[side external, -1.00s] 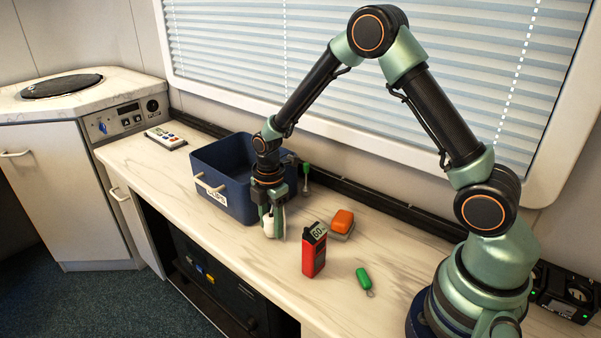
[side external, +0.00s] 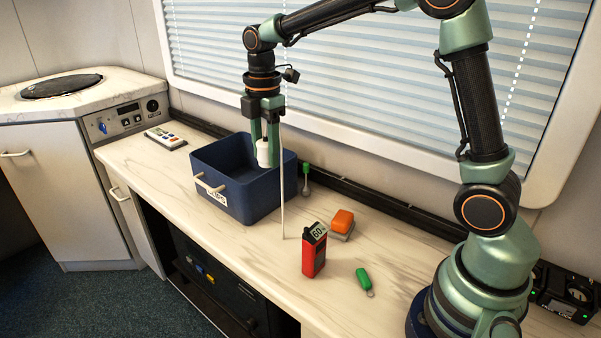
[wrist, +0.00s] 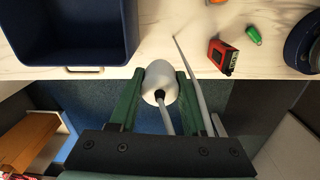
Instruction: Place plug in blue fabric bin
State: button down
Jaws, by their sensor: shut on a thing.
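The white plug (side external: 264,152) is held between the fingers of my gripper (side external: 265,140), raised above the counter. In the side view it overlaps the right part of the blue fabric bin (side external: 246,192). A pale cord (side external: 283,195) hangs down from it towards the counter. In the wrist view, the plug (wrist: 160,80) sits between the two green fingers of my gripper (wrist: 159,88). The blue bin (wrist: 75,58) lies to the upper left there, apart from the plug. The bin is open-topped, with a label and handle on its front; its inside looks empty in the wrist view.
A red meter (side external: 314,252), an orange-topped block (side external: 342,223) and a green tag (side external: 364,280) lie on the counter (side external: 250,245) right of the bin. A green-handled tool (side external: 306,180) is just behind the bin's right side. A remote (side external: 166,138) lies left.

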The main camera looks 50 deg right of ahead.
jog(key=w+d+m, duration=0.6)
jog(key=w+m, duration=0.4)
jog(key=m, duration=0.5)
notch_tip(320, 180, down, 19)
jog(key=shift+d, duration=0.15)
jog(key=shift+f, duration=0.1)
jog(key=shift+c, duration=1.8)
grip_release()
